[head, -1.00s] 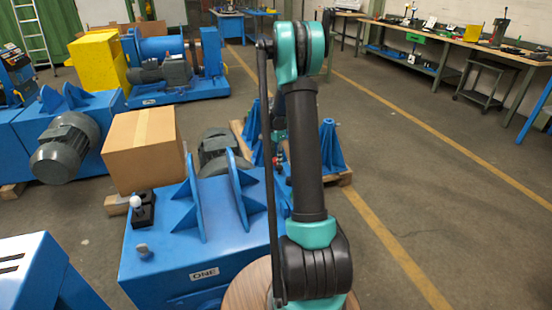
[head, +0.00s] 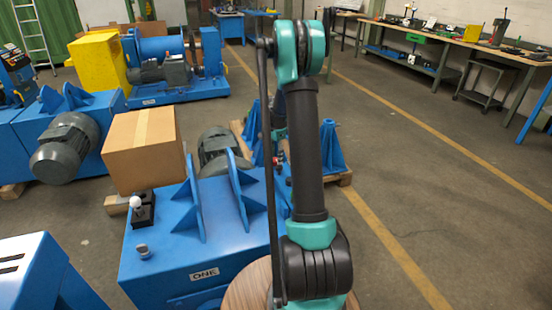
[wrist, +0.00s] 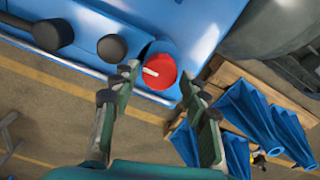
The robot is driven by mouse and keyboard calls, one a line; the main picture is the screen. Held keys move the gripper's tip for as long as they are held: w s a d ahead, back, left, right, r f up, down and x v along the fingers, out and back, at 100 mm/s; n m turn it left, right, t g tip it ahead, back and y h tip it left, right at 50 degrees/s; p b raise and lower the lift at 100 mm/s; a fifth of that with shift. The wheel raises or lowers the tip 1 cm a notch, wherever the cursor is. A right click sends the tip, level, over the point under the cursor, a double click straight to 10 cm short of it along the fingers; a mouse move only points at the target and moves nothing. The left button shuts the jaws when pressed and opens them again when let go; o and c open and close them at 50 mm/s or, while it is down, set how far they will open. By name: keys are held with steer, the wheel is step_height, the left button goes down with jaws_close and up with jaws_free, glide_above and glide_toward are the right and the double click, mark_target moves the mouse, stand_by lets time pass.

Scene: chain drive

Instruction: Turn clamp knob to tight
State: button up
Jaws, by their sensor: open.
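The red round knob (wrist: 160,72) with a white pointer mark sits on the end of a blue cylindrical part in the wrist view. I take it to be the clamp knob. My gripper (wrist: 161,82) is open, with one fingertip to the left of the knob and the other to the right. The fingers look empty, and I cannot tell whether they touch the knob. In the head view my arm hides most of that area, and the gripper is not clearly visible there.
Two dark round knobs (wrist: 111,48) stand left of the red knob on the blue machine. Blue brackets (wrist: 217,115) on a wooden pallet (wrist: 232,75) lie to the right. In the head view, a cardboard box (head: 145,150) stands behind the blue machine (head: 175,265). Floor is open at right.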

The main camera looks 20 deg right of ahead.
mark_target(276, 159)
step_height(276, 159, up, 11)
steer(key=shift+r, duration=0.2)
stand_by(0.5)
steer(key=s+a+r+n+t, duration=0.1)
steer(key=s+a+n, duration=0.3)
steer(key=s, duration=0.4)
steer(key=s+a+n+t, duration=0.1)
steer(key=s+a+n, duration=0.25)
steer(key=s, duration=0.55)
steer(key=s+a+f+n, duration=0.2)
steer(key=s, duration=0.3)
steer(key=s+a+f+n+t, duration=0.1)
steer(key=s+f+n, duration=0.1)
steer(key=s, duration=0.4)
steer(key=s+a+f+n+t, duration=0.1)
steer(key=s+a+f+n, duration=0.1)
steer(key=s, duration=0.4)
steer(key=shift+s+a+n, duration=0.2)
steer(key=shift+a+n, duration=0.15)
steer(key=shift+n, duration=0.5)
